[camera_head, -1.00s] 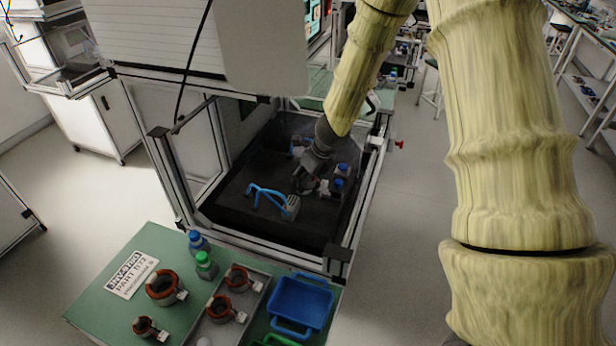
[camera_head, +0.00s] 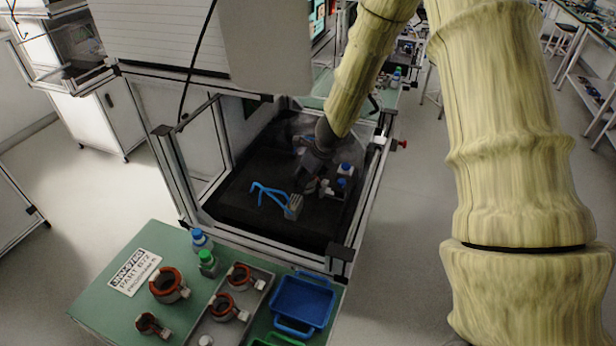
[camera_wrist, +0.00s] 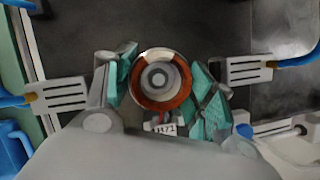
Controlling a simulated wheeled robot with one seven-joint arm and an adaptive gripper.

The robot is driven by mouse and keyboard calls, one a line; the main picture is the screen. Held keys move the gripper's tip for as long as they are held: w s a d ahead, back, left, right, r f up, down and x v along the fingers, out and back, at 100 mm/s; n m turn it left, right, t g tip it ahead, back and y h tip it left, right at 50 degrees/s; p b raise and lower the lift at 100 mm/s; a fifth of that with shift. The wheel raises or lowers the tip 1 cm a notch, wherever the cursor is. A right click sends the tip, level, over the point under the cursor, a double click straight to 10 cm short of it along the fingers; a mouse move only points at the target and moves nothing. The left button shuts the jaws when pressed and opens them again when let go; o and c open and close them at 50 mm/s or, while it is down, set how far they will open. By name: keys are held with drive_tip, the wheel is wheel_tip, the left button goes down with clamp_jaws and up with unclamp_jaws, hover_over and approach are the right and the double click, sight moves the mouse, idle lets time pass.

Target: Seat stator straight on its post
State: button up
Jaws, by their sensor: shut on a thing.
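The stator (camera_wrist: 181,99), a copper-orange ring with a pale rim, sits between the teal-padded fingers of my gripper (camera_wrist: 163,88) in the wrist view. My gripper is shut on it, a finger on each side. A grey round post (camera_wrist: 158,77) shows inside the ring, roughly centred. How far down the stator sits on it cannot be told from above. A white tag (camera_wrist: 166,129) hangs at its lower side. In the head view my gripper (camera_head: 312,186) is low inside the framed test cell, and the stator there is too dark and hidden to make out.
Blue-handled probe blocks flank the gripper, left (camera_wrist: 60,95) and right (camera_wrist: 248,69). Blue-capped parts (camera_head: 343,176) stand right of it in the cell. Outside, a green bench holds more stators (camera_head: 168,286), a grey tray (camera_head: 258,300), a blue bin (camera_head: 303,302) and two bottles.

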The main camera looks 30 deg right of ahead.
drive_tip(key=shift+f+b, duration=0.4)
drive_tip(key=shift+f, duration=0.05)
idle(0.5)
drive_tip(key=o, duration=1.4)
drive_tip(key=shift+s, duration=0.1)
drive_tip(key=shift+v, duration=6)
drive_tip(key=shift+d, duration=0.15)
